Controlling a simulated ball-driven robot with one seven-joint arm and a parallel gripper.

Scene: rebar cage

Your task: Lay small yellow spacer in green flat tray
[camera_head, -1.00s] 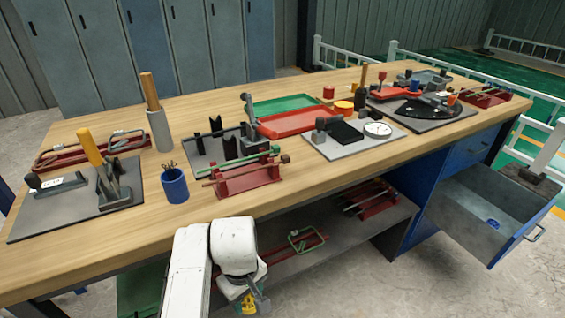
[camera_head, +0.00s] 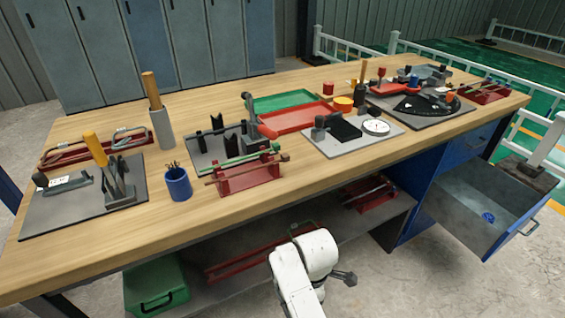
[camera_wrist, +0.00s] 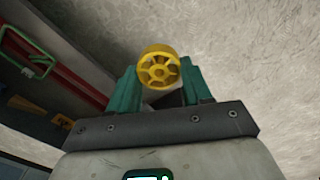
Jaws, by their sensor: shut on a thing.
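The small yellow spacer (camera_wrist: 158,70), a round spoked wheel shape, is held between the teal fingers of my gripper (camera_wrist: 160,85) in the wrist view. Bare concrete floor shows behind it. In the head view my white arm is in front of the bench, below the top, and hides the gripper and spacer. The green flat tray (camera_head: 283,99) lies on the bench top toward the back, behind a red tray (camera_head: 298,118). Its visible floor looks empty.
A red rack with rods (camera_head: 240,176), a blue cup (camera_head: 177,183) and a grey plate with a dial (camera_head: 350,137) stand nearer the front. An open drawer (camera_head: 485,210) juts out at right. A lower shelf carries red racks; a green box (camera_head: 155,285) sits below.

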